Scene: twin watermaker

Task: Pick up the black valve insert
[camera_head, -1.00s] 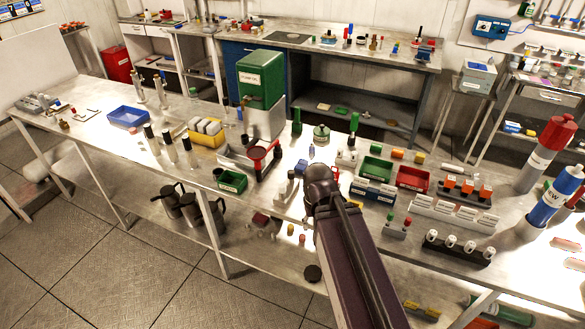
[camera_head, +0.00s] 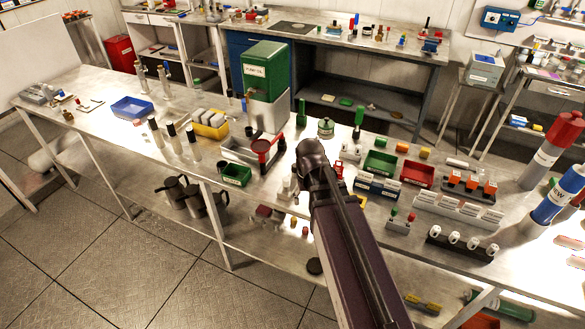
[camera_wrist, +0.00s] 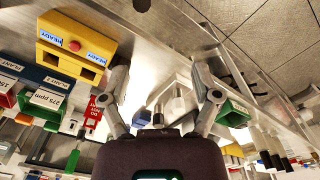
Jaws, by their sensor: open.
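My gripper (camera_wrist: 163,88) is open in the wrist view, its two fingers spread apart over the metal bench. Between and beyond the fingers is a pale grey block-like fixture with a light grey cylinder (camera_wrist: 178,104). A small dark cylindrical piece (camera_wrist: 157,117) shows close to the gripper body; it may be the black valve insert, but I cannot tell for sure. Nothing is seen gripped. In the head view my arm's wrist covers the gripper and the spot under it, beside a small light fixture (camera_head: 288,187) near the bench's front edge.
A red ring-topped stand (camera_head: 263,148) and a green bin (camera_head: 236,174) stand left of my arm. Green (camera_head: 380,162) and red (camera_head: 417,174) trays and a rack of white pieces (camera_head: 459,244) stand to the right. A yellow box (camera_wrist: 76,42) shows in the wrist view.

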